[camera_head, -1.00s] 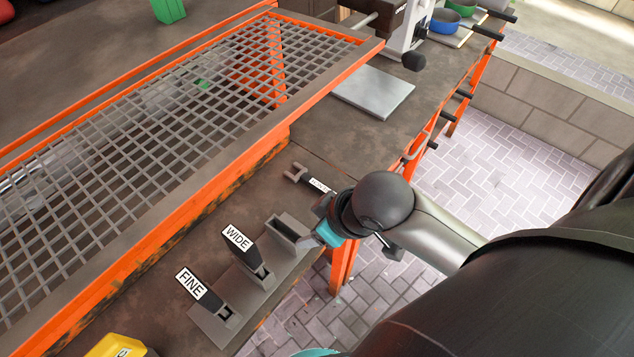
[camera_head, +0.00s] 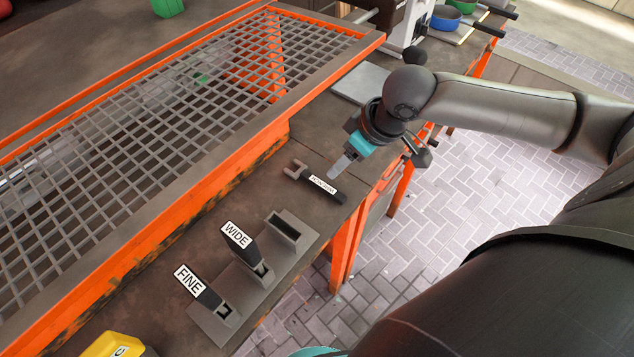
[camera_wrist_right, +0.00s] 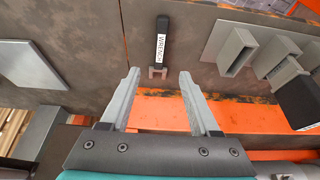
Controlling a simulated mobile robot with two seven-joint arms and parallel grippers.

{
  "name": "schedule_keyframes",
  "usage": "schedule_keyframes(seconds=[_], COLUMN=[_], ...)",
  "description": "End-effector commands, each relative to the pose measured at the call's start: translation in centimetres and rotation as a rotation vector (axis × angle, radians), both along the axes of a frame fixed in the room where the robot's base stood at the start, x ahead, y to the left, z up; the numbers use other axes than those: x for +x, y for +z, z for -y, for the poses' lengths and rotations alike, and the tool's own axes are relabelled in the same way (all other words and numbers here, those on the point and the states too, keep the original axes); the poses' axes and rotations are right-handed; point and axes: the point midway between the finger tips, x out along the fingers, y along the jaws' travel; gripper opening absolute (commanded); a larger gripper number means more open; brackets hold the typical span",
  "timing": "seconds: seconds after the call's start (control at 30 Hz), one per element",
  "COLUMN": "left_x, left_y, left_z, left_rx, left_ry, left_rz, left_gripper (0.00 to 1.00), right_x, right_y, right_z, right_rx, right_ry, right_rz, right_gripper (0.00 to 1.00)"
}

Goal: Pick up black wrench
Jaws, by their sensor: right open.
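The black wrench (camera_head: 323,187) lies on the brown bench top, with a white label on its handle and a grey open-jaw head. It also shows in the right wrist view (camera_wrist_right: 161,45), where its label reads WRENCH. My right gripper (camera_head: 340,168) is above the bench beside the wrench, apart from it. In the right wrist view the two fingers (camera_wrist_right: 158,74) are spread wide with nothing between them. The wrench's head shows ahead, between the line of the fingertips. My left gripper is not in view.
A grey holder (camera_head: 295,228) has an empty slot beside tools labelled WIDE (camera_head: 238,238) and FINE (camera_head: 190,280). An orange-framed mesh rack (camera_head: 190,105) runs along the left. A grey plate (camera_head: 360,82) lies beyond. A yellow object (camera_head: 112,345) is at lower left.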

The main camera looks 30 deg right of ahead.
Motion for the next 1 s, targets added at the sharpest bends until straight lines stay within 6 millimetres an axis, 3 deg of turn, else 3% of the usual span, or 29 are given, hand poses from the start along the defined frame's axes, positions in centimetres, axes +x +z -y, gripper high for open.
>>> schedule_keyframes(seconds=[0.1,0.3,0.53,0.8,1.0], left_x=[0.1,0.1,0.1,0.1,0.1], left_y=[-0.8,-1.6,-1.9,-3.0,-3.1], left_z=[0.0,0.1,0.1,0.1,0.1], left_rx=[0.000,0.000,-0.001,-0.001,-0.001], left_ry=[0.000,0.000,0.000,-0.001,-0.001], left_rz=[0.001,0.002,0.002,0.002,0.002], left_gripper=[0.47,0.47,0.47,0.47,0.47], right_x=[0.9,2.2,2.7,4.2,4.5], right_y=[-2.6,-5.7,-7.0,-10.5,-11.2], right_z=[-0.5,-0.9,-1.2,-1.8,-1.9], right_rx=[0.004,0.002,0.001,0.000,-0.003], right_ry=[-0.001,-0.001,0.001,0.001,0.002], right_rz=[-0.002,0.000,0.001,0.000,0.001], right_gripper=[0.62,0.62,0.62,0.62,0.62])
